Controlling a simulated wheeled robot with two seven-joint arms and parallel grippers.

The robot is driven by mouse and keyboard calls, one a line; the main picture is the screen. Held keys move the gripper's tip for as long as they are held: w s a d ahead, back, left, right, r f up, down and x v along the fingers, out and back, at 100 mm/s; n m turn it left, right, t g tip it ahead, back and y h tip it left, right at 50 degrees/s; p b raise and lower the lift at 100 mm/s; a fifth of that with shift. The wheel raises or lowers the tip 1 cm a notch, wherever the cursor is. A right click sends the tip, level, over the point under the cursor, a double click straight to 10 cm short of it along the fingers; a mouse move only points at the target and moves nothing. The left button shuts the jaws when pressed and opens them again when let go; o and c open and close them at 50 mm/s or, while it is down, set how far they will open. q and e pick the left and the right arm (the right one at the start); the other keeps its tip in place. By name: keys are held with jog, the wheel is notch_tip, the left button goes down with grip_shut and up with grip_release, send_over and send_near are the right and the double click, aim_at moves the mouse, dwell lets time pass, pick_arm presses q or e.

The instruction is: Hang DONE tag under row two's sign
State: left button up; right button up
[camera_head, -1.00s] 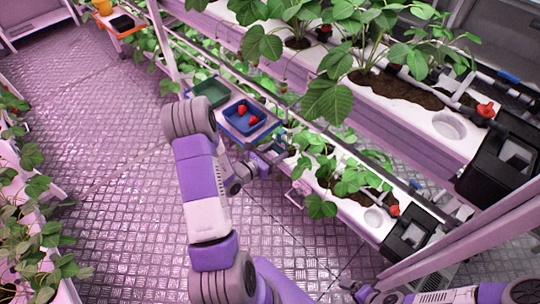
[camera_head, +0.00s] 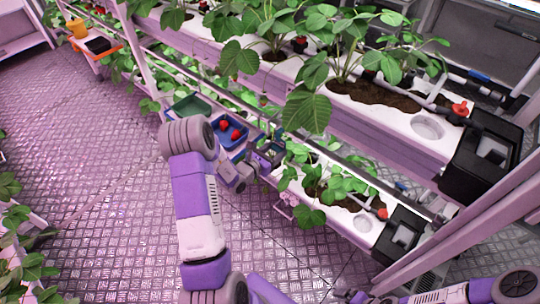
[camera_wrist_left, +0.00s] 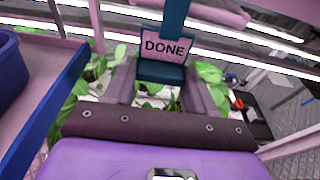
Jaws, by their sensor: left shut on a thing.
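The DONE tag (camera_wrist_left: 150,46) is a pale plate with dark letters, seen in the left wrist view. A teal strip rises in front of it, and a teal block sits at its lower edge. My left gripper (camera_wrist_left: 160,75) is shut on the tag, with a dark finger on each side of the teal block. In the head view my left gripper (camera_head: 268,157) is small, beside the lower planter, right of the blue berry tray. I cannot make out row two's sign. My right gripper (camera_head: 350,296) is at the bottom edge, partly cut off; its jaws are unclear.
A blue tray (camera_head: 243,139) with red berries and a green tray (camera_head: 187,106) stand left of my left gripper. Strawberry plants fill the upper planter (camera_head: 380,112) and lower planter (camera_head: 340,213). An orange tray (camera_head: 95,51) is at the far left. The metal aisle floor (camera_head: 95,150) is open.

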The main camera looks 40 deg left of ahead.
pick_arm(q)
jog(key=shift+r+x, duration=0.15)
jog(key=shift+x, duration=0.55)
jog(key=shift+r+x, duration=0.1)
jog(key=shift+x, duration=0.6)
jog(key=shift+f+b, duration=0.75)
jog(key=o, duration=1.1)
jog(key=shift+s, duration=0.1)
